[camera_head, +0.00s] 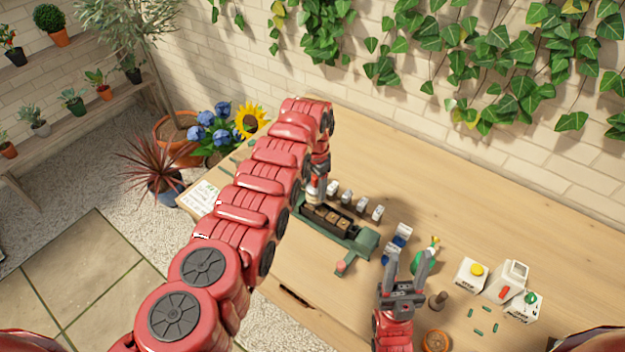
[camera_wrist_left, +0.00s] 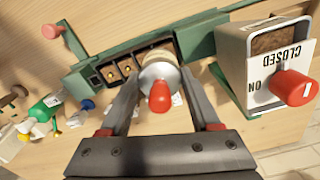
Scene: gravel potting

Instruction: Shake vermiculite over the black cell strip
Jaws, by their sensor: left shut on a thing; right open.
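The black cell strip (camera_head: 338,218) sits in a green holder (camera_head: 352,238) on the table, with several brown-filled cells. It also shows in the left wrist view (camera_wrist_left: 112,72). My left gripper (camera_head: 315,184) is shut on a small pale shaker (camera_head: 312,194) beside the strip's left end in the head view. My right gripper (camera_head: 408,268) is open and empty, in front of a blue-and-white bottle.
Several small labelled containers (camera_head: 361,204) stand behind the strip. A grey box (camera_wrist_left: 248,62) with a red knob and a "CLOSED" label is close to the left gripper. White boxes (camera_head: 503,280), a green bottle (camera_head: 418,262) and a terracotta pot (camera_head: 436,341) lie right. The back of the table is clear.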

